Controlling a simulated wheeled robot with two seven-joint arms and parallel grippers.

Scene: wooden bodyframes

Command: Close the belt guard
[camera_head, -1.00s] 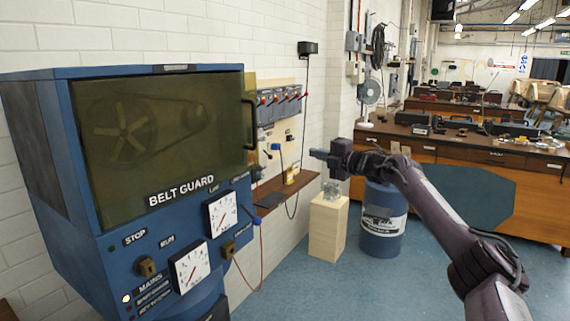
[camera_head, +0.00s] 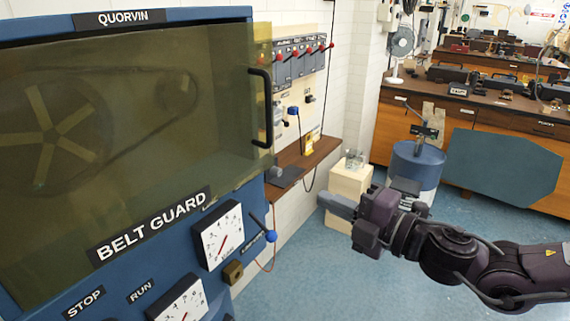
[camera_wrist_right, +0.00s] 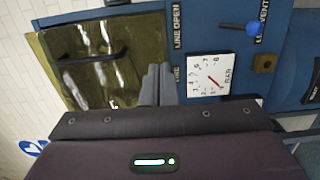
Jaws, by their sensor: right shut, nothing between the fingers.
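The belt guard (camera_head: 150,125) is a yellowish see-through panel on the front of a blue cabinet, with a wheel and belt showing behind it. Its black upright handle (camera_head: 265,108) is at the right edge, where the panel sticks out past the cabinet's side. I cannot tell exactly how far ajar it stands. My right gripper (camera_head: 338,206) is shut and empty, below and to the right of the handle, apart from it. In the right wrist view the shut fingers (camera_wrist_right: 157,85) show in front of the guard (camera_wrist_right: 120,62) and its handle (camera_wrist_right: 95,55). My left gripper is not in view.
Below the guard are dials (camera_head: 219,235), a blue-knobbed lever (camera_head: 271,237) and a brass-coloured knob (camera_head: 233,272). A wooden wall shelf (camera_head: 307,163), a pale wooden block (camera_head: 347,185) and a blue drum (camera_head: 416,165) stand beyond. Blue floor lies open at right.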

